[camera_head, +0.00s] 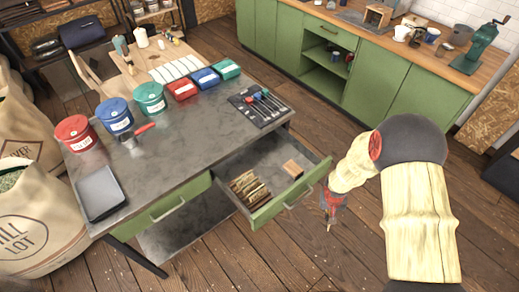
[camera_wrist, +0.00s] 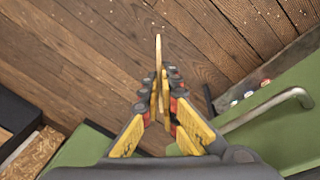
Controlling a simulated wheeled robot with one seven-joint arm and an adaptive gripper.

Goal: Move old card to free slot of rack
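My gripper (camera_head: 331,203) is beside the open drawer, to the right of its green front, above the floor. In the wrist view my gripper (camera_wrist: 161,85) is shut on a thin tan card (camera_wrist: 158,48), seen nearly edge-on and sticking out past the fingertips. Its tip also shows below the fingers in the head view (camera_head: 329,227). A wooden rack (camera_head: 262,196) with several upright slats or cards stands in the drawer's left front part. Its free slot is too small to make out. The card is apart from the rack.
The open drawer (camera_head: 225,170) also holds a small wooden block (camera_head: 293,169). Its handle (camera_wrist: 275,108) is close on the right in the wrist view. The metal table (camera_head: 185,135) carries tins, coloured boxes and a tool mat (camera_head: 245,108). Green cabinets (camera_head: 285,40) stand behind; open floor lies between.

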